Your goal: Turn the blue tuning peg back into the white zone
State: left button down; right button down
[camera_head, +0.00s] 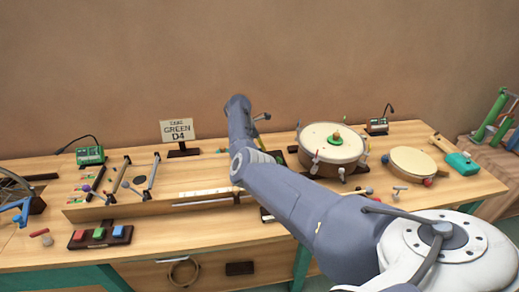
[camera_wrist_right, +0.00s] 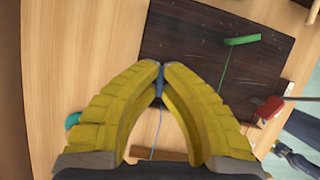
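My right gripper (camera_wrist_right: 160,66) shows in the right wrist view with its yellow fingers drawn together at the tips. A narrow blue piece, the blue tuning peg (camera_wrist_right: 159,88), shows between the fingertips and is mostly hidden by them. A thin blue line runs down from it. The tips are over the edge of a dark board (camera_wrist_right: 190,40). A green peg (camera_wrist_right: 242,40) and a red peg (camera_wrist_right: 270,108) stand to the right, clear of the fingers. No white zone can be made out. In the head view my right arm covers most of this spot. My left gripper is not in view.
A large drum (camera_head: 333,143) and a smaller drum (camera_head: 412,161) are to the right of my arm. Coloured blocks (camera_head: 99,234) sit at front left.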

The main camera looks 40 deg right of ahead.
jog(key=n+t, duration=0.1)
jog(key=n, duration=0.2)
jog(key=n+t, duration=0.1)
jog(key=n, duration=0.3)
jog(key=shift+t, duration=0.4)
jog(key=n+t, duration=0.1)
jog(key=n, duration=0.2)
jog(key=shift+n, duration=0.3)
jog(key=n+t+y, duration=0.1)
jog(key=n, duration=0.2)
jog(key=shift+d+n, duration=0.1)
jog(key=shift+n, duration=0.3)
jog(key=n+t+y, duration=0.1)
jog(key=n, duration=0.2)
jog(key=shift+n+y, duration=0.3)
jog(key=n+y, duration=0.1)
jog(key=n, duration=0.2)
jog(key=shift+n, duration=0.3)
jog(key=n+y, duration=0.2)
jog(key=n, duration=0.2)
jog(key=shift+n+y, duration=0.5)
jog(key=shift+n, duration=0.9)
jog(key=shift+n+g, duration=0.3)
